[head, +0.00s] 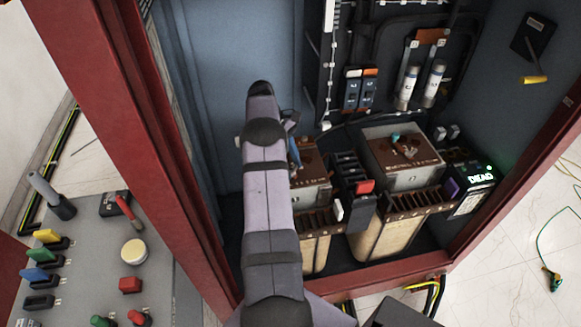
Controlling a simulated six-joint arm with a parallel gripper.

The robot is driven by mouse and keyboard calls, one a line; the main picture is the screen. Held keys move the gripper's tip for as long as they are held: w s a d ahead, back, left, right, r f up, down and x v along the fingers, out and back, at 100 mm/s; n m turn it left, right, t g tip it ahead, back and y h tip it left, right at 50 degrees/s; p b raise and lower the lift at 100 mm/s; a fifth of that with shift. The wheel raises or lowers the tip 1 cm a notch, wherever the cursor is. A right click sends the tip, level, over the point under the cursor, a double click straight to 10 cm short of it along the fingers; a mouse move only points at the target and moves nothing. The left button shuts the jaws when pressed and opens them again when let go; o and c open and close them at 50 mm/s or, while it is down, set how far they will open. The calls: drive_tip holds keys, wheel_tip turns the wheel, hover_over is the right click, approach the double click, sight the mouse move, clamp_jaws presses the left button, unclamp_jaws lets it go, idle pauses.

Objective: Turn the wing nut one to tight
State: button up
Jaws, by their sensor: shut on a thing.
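My arm reaches into the red-framed cabinet. My gripper (294,152) shows only in part, as a narrow blue-grey piece beside the arm, low over the brown top of the left transformer unit (311,171). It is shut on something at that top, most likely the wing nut. The fingertips and the nut between them are hidden, so I cannot see the nut's angle. The right transformer unit (427,172) has a similar brown top with a small teal piece (395,139) standing on it, apart from my gripper.
A black block with a red switch (366,186) stands between the units. A box with a lit green display (479,178) is at right. Fuses (407,88) and breakers (352,89) line the back panel. A control panel (80,250) is outside at left. The cabinet's red frame (120,120) bounds the opening.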

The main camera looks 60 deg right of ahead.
drive_tip(key=shift+d+m+y, duration=0.1)
drive_tip(key=shift+m+y, duration=0.3)
drive_tip(key=shift+m, duration=0.8)
drive_tip(key=o, duration=1.1)
drive_tip(key=shift+c, duration=0.2)
drive_tip(key=shift+r+b, duration=0.1)
drive_tip(key=shift+b, duration=0.2)
drive_tip(key=shift+r+b, duration=0.3)
drive_tip(key=shift+r, duration=0.3)
wheel_tip(320, 180, up, 9)
drive_tip(key=p, duration=0.1)
drive_tip(key=shift+f+p, duration=0.15)
drive_tip(key=shift+p, duration=0.15)
